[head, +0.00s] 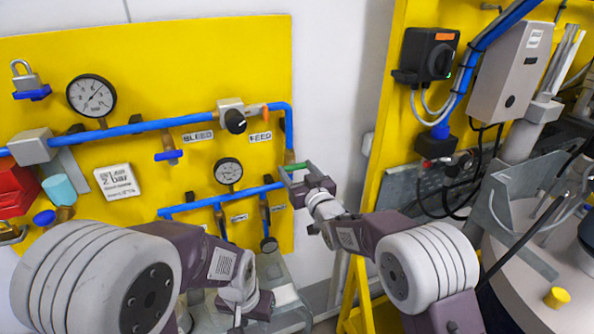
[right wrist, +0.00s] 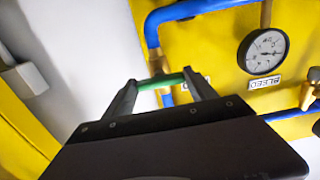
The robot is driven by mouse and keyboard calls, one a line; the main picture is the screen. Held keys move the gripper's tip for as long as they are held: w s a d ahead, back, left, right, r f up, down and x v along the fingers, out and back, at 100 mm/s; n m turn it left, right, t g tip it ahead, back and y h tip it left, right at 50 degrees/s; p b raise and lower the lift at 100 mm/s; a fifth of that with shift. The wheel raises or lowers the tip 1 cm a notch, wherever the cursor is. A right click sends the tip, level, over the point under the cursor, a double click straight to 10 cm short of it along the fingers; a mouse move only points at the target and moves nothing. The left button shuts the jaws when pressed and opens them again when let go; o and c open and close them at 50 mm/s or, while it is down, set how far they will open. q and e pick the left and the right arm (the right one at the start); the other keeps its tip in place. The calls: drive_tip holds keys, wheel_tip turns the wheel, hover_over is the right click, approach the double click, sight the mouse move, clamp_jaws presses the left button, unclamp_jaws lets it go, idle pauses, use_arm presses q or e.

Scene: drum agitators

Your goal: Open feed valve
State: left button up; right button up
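A green valve handle (head: 297,167) sits at the lower end of the blue pipe's right-hand drop, at the yellow panel's right edge. The FEED label (head: 260,137) is up and left of it. My right gripper (head: 298,178) is at this handle. In the right wrist view, the green handle (right wrist: 160,83) spans the gap between its spread fingertips; I cannot tell whether they touch it. The handle lies crosswise to the pipe. My left gripper (head: 240,317) hangs low in front of the panel, away from the valve; its fingers are too unclear to judge.
A lower gauge (head: 228,171), blue pipes and a BLEED label (head: 197,136) are left of the handle. A black rotary switch (head: 429,54) and grey box (head: 508,72) are on the right-hand yellow frame. White wall shows between panel and frame.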

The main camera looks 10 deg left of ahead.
drive_tip(key=c, duration=0.3)
drive_tip(key=shift+f+n+b, duration=0.1)
drive_tip(key=shift+n+b, duration=8.8)
drive_tip(key=shift+b, duration=0.65)
drive_tip(key=o, duration=1.3)
drive_tip(key=shift+o, duration=0.2)
drive_tip(key=shift+s, duration=0.1)
